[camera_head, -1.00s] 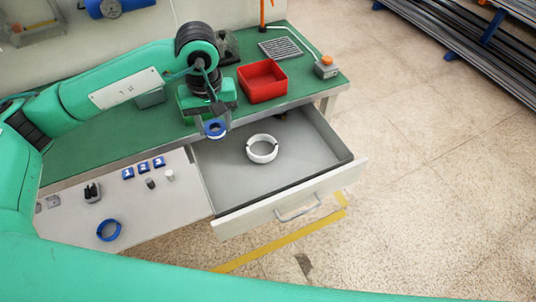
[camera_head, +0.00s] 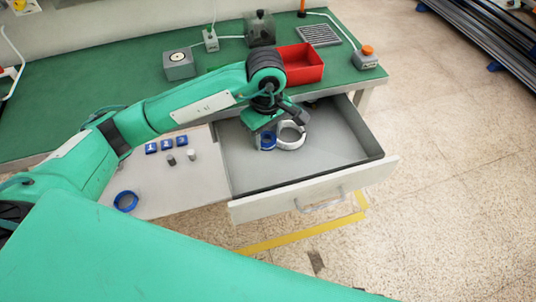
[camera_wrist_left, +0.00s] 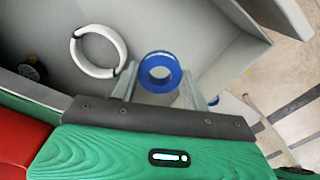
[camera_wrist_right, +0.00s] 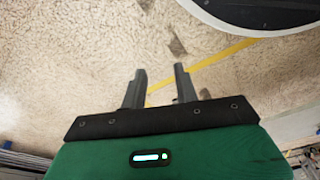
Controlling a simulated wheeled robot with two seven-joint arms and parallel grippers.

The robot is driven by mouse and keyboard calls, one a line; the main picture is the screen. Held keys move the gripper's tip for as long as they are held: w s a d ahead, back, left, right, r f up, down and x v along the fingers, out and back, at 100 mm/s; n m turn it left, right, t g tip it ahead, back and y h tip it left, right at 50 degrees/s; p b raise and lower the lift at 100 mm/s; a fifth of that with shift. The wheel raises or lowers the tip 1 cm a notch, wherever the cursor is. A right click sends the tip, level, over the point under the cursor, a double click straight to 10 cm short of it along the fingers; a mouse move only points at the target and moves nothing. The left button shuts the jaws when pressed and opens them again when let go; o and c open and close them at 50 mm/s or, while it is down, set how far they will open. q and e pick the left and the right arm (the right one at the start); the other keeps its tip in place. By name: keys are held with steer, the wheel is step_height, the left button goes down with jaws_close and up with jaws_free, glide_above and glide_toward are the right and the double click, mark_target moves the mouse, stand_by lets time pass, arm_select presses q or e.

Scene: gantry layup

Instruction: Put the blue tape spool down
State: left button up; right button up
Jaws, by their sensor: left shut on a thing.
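The blue tape spool (camera_head: 266,148) is in my left gripper (camera_head: 267,138), inside the outline of the open drawer (camera_head: 335,155). In the left wrist view the spool (camera_wrist_left: 160,87) sits between the two fingertips of the left gripper (camera_wrist_left: 160,80), which are shut on it. A white ring (camera_head: 291,146) lies in the drawer just right of the spool; it also shows in the left wrist view (camera_wrist_left: 91,70). I cannot tell whether the spool touches the drawer floor. My right gripper (camera_wrist_left: 160,80) is seen only in its own wrist view (camera_wrist_right: 160,82), open and empty above the floor.
A larger blue ring (camera_head: 117,203) and small blue numbered blocks (camera_head: 167,143) lie on the grey surface left of the drawer. A red bin (camera_head: 305,72) stands on the green bench behind. The drawer's right part is clear.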

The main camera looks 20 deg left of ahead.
mark_target(267, 164)
arm_select(q)
step_height(267, 164, down, 9)
steer(key=shift+f, duration=0.4)
arm_select(e)
steer(key=shift+s+d+f, duration=0.1)
steer(key=shift+s+f, duration=0.3)
steer(key=shift+f, duration=0.3)
